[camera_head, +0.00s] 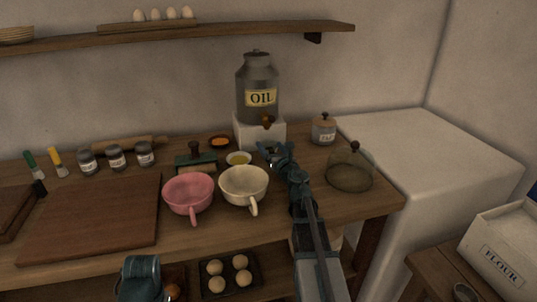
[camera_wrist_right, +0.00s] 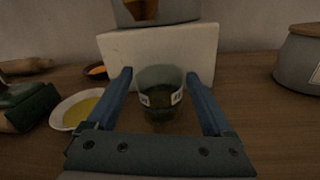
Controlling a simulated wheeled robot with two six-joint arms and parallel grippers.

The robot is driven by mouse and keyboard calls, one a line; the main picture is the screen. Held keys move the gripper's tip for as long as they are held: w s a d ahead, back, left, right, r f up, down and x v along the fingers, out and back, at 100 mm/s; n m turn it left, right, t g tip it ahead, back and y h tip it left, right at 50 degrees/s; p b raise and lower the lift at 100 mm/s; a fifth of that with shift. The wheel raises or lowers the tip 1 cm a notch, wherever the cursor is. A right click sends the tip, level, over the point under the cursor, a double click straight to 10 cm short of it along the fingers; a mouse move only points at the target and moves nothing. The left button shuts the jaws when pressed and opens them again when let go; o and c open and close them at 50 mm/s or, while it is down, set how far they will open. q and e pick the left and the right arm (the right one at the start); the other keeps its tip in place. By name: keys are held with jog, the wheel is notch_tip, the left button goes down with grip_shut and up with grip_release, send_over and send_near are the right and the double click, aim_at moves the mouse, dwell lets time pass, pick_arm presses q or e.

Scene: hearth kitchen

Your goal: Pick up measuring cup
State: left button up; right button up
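The measuring cup (camera_wrist_right: 160,92) is a small clear, dark-tinted glass with white markings. It stands upright on the wooden counter in front of the white block in the right wrist view. My right gripper (camera_wrist_right: 159,74) is open, with one blue finger on each side of the cup and a small gap visible at the sides. In the head view my right gripper (camera_head: 270,151) is at the foot of the white block, and it largely hides the cup there. My left gripper's fingers do not show; a teal part low on the left looks like my left arm.
A white block (camera_head: 259,131) carrying the oil dispenser (camera_head: 258,82) stands right behind. A yellow-filled dish (camera_head: 238,158), a cream cup (camera_head: 244,185) and a pink cup (camera_head: 188,193) are to the left. A lidded jar (camera_head: 324,130) and glass dome (camera_head: 350,171) are to the right.

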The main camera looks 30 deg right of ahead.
grip_shut()
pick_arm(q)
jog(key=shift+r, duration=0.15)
pick_arm(e)
jog(key=shift+r, duration=0.15)
